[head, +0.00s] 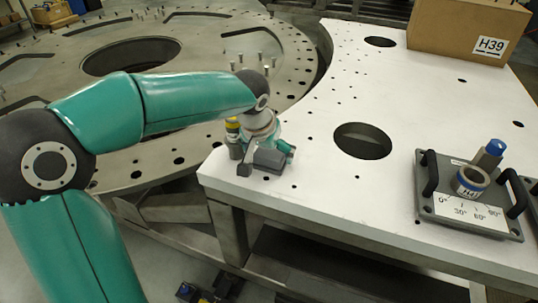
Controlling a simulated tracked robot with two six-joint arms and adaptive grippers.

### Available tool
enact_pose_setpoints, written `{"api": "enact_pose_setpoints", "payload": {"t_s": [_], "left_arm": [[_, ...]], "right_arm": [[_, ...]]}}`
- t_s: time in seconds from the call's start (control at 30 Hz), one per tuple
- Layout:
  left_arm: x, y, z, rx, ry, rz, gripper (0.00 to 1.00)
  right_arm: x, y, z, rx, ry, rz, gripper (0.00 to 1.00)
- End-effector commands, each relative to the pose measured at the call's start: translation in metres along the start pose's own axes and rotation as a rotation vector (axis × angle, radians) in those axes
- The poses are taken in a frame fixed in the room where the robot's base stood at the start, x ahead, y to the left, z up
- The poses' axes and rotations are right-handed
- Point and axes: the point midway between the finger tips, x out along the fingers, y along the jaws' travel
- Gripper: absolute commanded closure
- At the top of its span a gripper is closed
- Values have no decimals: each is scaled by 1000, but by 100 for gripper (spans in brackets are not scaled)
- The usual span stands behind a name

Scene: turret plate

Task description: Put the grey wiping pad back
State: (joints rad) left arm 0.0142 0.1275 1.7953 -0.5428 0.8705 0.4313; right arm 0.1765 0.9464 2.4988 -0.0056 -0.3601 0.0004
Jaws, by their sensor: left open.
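My left arm reaches in from the left, and its gripper (258,165) is at the left front corner of the white plate (310,185), low over it or touching it. The gripper is open. Dark grey blocky shapes show at its end; I cannot tell whether the grey wiping pad is among them or they are all finger parts. A small upright item with a yellow band (233,131) stands close behind the gripper, partly hidden by it. My right gripper is not in view.
A grey panel (440,205) with black handles, an angle scale and a blue-topped knob sits on the plate at right. A cardboard box (450,30) marked H39 is at the back. A large hole (362,141) opens mid-plate. A round turret ring (190,45) lies behind my arm.

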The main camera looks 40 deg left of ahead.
Motion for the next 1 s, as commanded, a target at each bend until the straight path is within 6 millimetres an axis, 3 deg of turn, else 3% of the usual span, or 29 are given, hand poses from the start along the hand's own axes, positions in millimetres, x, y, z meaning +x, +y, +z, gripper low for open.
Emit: {"api": "enact_pose_setpoints", "payload": {"t_s": [0.3,0.5,1.0], "left_arm": [[-65,0,-1,0,5,2,1],[-93,0,0,0,3,1,1],[-101,-1,0,-1,0,-1,1]], "right_arm": [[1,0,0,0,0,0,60],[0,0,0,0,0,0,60],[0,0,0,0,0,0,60]]}}
